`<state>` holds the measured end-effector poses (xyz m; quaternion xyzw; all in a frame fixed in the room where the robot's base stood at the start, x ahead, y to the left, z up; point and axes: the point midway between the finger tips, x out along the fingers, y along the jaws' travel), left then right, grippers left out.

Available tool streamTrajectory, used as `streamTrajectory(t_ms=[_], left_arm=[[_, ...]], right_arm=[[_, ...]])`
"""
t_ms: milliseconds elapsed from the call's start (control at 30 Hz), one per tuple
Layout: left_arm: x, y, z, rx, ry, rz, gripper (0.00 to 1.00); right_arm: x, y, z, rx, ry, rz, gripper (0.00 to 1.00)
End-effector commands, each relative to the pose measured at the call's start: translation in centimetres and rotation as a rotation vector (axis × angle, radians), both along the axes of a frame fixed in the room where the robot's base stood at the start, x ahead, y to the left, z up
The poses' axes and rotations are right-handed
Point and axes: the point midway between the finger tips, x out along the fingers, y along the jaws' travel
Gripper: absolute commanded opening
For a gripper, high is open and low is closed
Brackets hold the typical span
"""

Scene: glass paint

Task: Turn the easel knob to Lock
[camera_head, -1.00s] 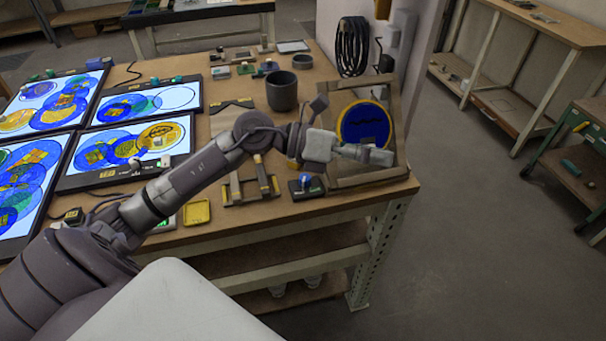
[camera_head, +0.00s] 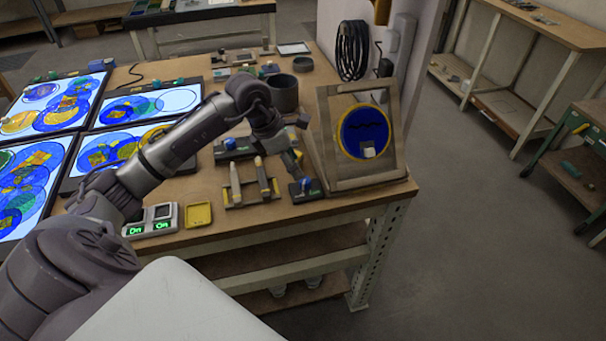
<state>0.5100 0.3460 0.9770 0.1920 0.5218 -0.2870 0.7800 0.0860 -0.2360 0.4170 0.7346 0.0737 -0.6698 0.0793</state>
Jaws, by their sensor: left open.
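A small blue knob (camera_head: 307,184) sits on a dark base at the table's front edge, just left of the easel; its label is too small to read. The wooden easel (camera_head: 365,184) stands at the right corner of the table and bears a round blue glass disc with a yellow rim (camera_head: 362,130). My left gripper (camera_head: 297,170) points down just above and behind the knob. It is open, and I see nothing in it. I cannot tell whether it touches the knob. My right gripper is out of view.
A wooden holder with two upright tools (camera_head: 236,183) and a yellow tray (camera_head: 199,214) stand left of the knob. A switch box showing two green "On" signs (camera_head: 152,222) is farther left. A dark cup (camera_head: 283,92) stands behind my gripper. Lit panels (camera_head: 150,105) fill the table's left.

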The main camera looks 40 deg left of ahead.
Motion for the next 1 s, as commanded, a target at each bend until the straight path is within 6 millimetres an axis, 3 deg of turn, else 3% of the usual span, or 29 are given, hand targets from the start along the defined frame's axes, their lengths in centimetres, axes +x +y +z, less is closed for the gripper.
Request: streamTrajectory(t_ms=[300, 733, 1000], left_arm=[[1.5, -1.4, -4.8, -0.004, 0.002, -0.001, 0.55], [1.8, -1.6, -5.9, -0.001, -0.001, -0.002, 0.55], [1.8, -1.6, -5.9, -0.001, -0.001, -0.002, 0.12]], right_arm=[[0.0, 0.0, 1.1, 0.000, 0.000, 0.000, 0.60], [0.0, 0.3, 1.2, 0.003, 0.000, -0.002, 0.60], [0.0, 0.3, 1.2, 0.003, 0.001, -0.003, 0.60]])
